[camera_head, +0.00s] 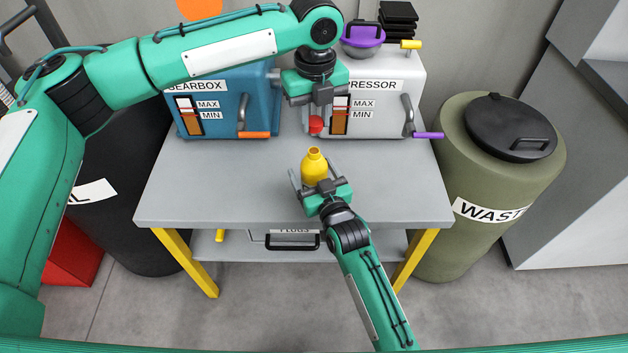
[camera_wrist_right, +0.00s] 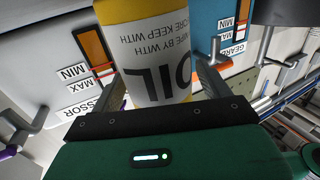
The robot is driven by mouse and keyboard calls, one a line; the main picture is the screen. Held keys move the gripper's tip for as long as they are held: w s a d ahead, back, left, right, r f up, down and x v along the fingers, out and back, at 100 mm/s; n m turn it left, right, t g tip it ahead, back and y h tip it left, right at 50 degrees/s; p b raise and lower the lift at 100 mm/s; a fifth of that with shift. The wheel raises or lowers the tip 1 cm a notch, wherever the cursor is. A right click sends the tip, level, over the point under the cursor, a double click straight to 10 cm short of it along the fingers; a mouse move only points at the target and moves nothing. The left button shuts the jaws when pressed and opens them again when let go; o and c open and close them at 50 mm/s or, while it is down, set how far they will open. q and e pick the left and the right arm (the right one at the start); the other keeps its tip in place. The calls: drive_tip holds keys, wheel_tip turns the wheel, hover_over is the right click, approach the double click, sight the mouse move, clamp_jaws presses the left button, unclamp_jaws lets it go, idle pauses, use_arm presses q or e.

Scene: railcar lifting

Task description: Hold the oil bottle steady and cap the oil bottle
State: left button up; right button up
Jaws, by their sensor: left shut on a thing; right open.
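The yellow oil bottle (camera_head: 314,168) stands upright on the grey table, its neck open at the top. In the right wrist view its white label reads OIL upside down on the bottle (camera_wrist_right: 158,62). My right gripper (camera_head: 316,183) is open, with one finger on each side of the bottle. My left gripper (camera_head: 314,112) points down and is shut on the red cap (camera_head: 316,125). The cap is apart from the bottle and shows above and behind its neck in the head view. The left fingertips are partly hard to make out.
The blue gearbox (camera_head: 225,113) and the white compressor (camera_head: 390,98) stand at the back of the table (camera_head: 220,190). A purple funnel-like piece (camera_head: 362,38) sits on the compressor. A waste barrel (camera_head: 470,190) stands right. The tabletop on both sides of the bottle is clear.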

drive_tip(key=c, duration=1.5)
use_arm(q)
hover_over(315, 152)
drive_tip(key=shift+f, duration=2.5)
use_arm(e)
drive_tip(key=shift+o, duration=0.2)
use_arm(q)
drive_tip(key=shift+f, duration=0.1)
drive_tip(key=shift+f, duration=0.75)
drive_tip(key=shift+f, duration=0.6)
